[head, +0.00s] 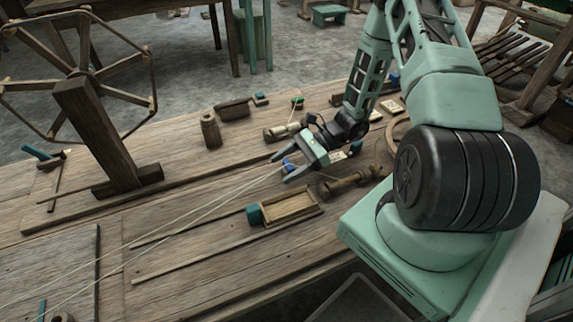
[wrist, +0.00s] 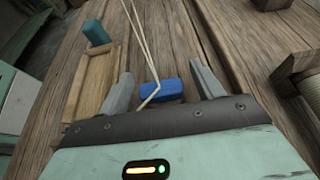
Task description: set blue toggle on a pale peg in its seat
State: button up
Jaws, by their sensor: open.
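The blue toggle (wrist: 160,93) is a small bright blue block in the wrist view. It shows between the two grey fingers of my gripper (wrist: 160,76), with a gap on each side. Pale threads come down to it and cross its left part. In the head view the toggle (head: 288,166) is a small blue patch between the fingers of my gripper (head: 279,168), which is open low over the wooden loom bench. I cannot make out the pale peg or the seat; the toggle's underside is hidden.
A wooden tray (head: 264,218) with a teal block (head: 255,213) at its end lies on the near side. A wooden spool (head: 345,183) lies close by. A wooden cylinder (head: 210,130) stands farther back. Long pale threads (head: 205,205) run left across mostly clear planks.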

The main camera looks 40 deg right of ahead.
jog(key=p+v, duration=0.1)
jog(key=v, duration=1.6)
jog(key=shift+d+r+p, duration=0.1)
jog(key=shift+d+p, duration=0.1)
jog(key=shift+p, duration=0.15)
jog(key=a+r+n+g+h, duration=0.25)
jog(key=a+r+n, duration=0.2)
jog(key=a, duration=0.35)
jog(key=a+r+n+g+h, duration=0.2)
jog(key=a+r+n+g, duration=0.1)
jog(key=a+n, duration=0.3)
jog(key=a+r+n+g+h, duration=0.2)
jog(key=a+r+n+g, duration=0.1)
jog(key=a, duration=0.6)
jog(key=s+a+r+n+t+h, duration=0.2)
jog(key=s+a+r+n+h, duration=0.1)
jog(key=s+a+n, duration=0.35)
jog(key=s+a+r+n+t+h, duration=0.2)
jog(key=s+a+r+n+h, duration=0.15)
jog(key=s+a+n, duration=0.35)
notch_tip(320, 180, up, 18)
jog(key=n+p, duration=0.1)
jog(key=p, duration=1.6)
jog(key=shift+a+n+t+y+p, duration=0.3)
jog(key=shift+a+n+t, duration=0.1)
jog(key=shift+a, duration=0.1)
